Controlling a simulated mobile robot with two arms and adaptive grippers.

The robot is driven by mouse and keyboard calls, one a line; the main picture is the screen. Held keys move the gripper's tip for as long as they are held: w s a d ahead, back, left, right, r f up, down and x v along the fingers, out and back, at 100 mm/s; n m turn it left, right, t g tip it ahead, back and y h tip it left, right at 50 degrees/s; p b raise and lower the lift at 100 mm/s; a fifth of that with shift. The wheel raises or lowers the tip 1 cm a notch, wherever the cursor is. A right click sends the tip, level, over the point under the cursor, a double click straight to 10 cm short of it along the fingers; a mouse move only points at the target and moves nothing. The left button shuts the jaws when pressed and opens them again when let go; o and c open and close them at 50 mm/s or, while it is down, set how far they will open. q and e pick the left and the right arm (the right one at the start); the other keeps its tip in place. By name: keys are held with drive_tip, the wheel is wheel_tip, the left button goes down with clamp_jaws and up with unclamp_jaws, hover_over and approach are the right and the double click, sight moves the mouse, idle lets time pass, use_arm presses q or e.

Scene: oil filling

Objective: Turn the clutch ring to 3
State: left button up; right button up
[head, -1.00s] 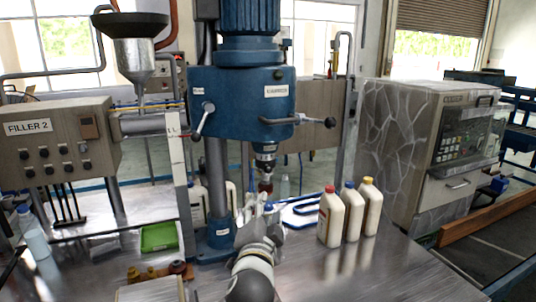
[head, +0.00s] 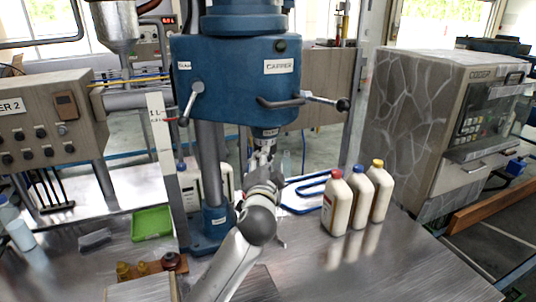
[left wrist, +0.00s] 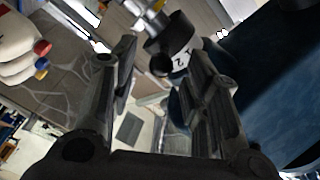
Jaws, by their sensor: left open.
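The blue capper (head: 235,80) stands mid-view with its spindle pointing down. The clutch ring (head: 267,133) is on the spindle under the capper head; it is small here and its marks are hard to read. In the left wrist view the clutch ring (left wrist: 174,46) is a dark ring with a white band showing a "2". My left gripper (head: 262,163) is just below the ring in the head view, its arm coming up from below. In the left wrist view the left gripper (left wrist: 165,65) is open, with the ring ahead near the right finger's tip. I cannot tell whether they touch. My right gripper is not in view.
Bottles with red (head: 336,204), blue (head: 357,197) and yellow (head: 379,190) caps stand right of the capper. A green tray (head: 152,223) lies to the left. The capper's lever handles (head: 325,102) stick out. Bare table lies at front right.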

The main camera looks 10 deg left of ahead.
use_arm(q)
drive_tip(key=shift+w+a, duration=0.2)
drive_tip(key=shift+w, duration=1.4)
clamp_jaws()
